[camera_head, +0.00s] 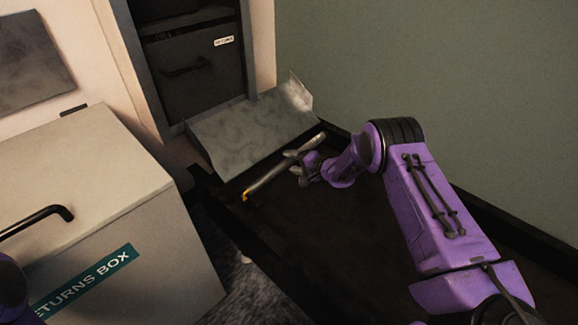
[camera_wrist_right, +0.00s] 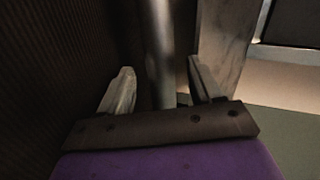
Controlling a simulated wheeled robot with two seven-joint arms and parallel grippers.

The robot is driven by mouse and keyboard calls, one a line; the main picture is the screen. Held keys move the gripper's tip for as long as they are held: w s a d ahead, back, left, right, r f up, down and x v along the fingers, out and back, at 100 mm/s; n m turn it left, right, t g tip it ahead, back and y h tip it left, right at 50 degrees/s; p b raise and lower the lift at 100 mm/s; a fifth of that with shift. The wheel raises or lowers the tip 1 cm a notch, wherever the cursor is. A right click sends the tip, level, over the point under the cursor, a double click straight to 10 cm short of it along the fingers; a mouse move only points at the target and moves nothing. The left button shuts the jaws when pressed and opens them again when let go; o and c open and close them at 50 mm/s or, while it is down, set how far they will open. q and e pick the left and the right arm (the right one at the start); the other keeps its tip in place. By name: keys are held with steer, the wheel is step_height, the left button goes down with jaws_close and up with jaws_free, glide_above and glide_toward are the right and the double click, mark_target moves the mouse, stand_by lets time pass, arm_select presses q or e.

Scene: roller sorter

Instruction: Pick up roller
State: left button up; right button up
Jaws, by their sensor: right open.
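The roller (camera_head: 272,178) is a thin pale metal rod with an orange end, lying slantwise on the dark surface just in front of the grey metal chute. My right gripper (camera_head: 297,164) is at the roller's middle to upper part in the head view. In the right wrist view the roller (camera_wrist_right: 160,55) runs between the two spread fingers of my right gripper (camera_wrist_right: 160,88), with gaps showing on both sides. The right gripper is open. My left gripper is not in view; only a bit of purple arm shows at the lower left edge.
The grey metal chute (camera_head: 250,128) slopes below a dark cabinet drawer (camera_head: 192,88). A pale returns box (camera_head: 80,200) with a black handle stands at the left. The dark tray surface (camera_head: 330,235) is clear in front of the roller. A green wall rises behind.

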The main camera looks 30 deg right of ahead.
jaws_close()
steer(key=shift+r, duration=0.1)
